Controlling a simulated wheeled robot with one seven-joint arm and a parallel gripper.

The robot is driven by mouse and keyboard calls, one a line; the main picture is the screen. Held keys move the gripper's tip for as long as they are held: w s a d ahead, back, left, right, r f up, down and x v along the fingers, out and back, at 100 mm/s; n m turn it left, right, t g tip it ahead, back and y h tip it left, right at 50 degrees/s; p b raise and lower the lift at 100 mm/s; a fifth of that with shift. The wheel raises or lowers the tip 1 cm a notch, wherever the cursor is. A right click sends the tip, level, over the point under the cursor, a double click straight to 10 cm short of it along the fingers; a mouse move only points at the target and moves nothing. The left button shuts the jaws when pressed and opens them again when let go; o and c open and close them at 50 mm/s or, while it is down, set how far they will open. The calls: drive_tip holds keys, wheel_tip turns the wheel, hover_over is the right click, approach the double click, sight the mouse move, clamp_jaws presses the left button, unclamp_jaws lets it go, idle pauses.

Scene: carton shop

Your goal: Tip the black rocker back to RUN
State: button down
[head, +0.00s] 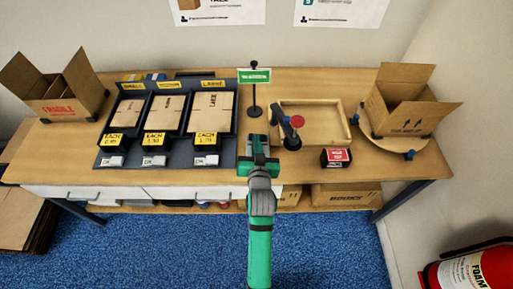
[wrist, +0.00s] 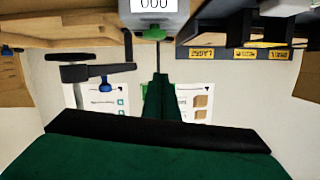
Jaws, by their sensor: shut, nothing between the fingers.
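My gripper (head: 258,160) is shut and empty, reaching over the front of the wooden bench near its middle. In the wrist view my gripper's green fingers (wrist: 160,97) point toward a grey device with a counter reading 000 (wrist: 155,12). The same grey device (head: 256,142) is partly hidden behind my gripper in the head view. A green part (wrist: 153,33) shows on the device's edge in the wrist view. I cannot make out the black rocker or its position in either view. I cannot tell whether the fingers touch the device.
A green sign on a post (head: 254,90) stands behind.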

drive_tip(key=x, duration=0.5)
drive_tip(key=shift+s+a+f, duration=0.1)
drive_tip(key=shift+f, duration=0.5)
drive_tip(key=shift+s+a+f, duration=0.1)
drive_tip(key=shift+f, duration=0.55)
drive_tip(key=shift+a+f, duration=0.15)
drive_tip(key=shift+f, duration=0.55)
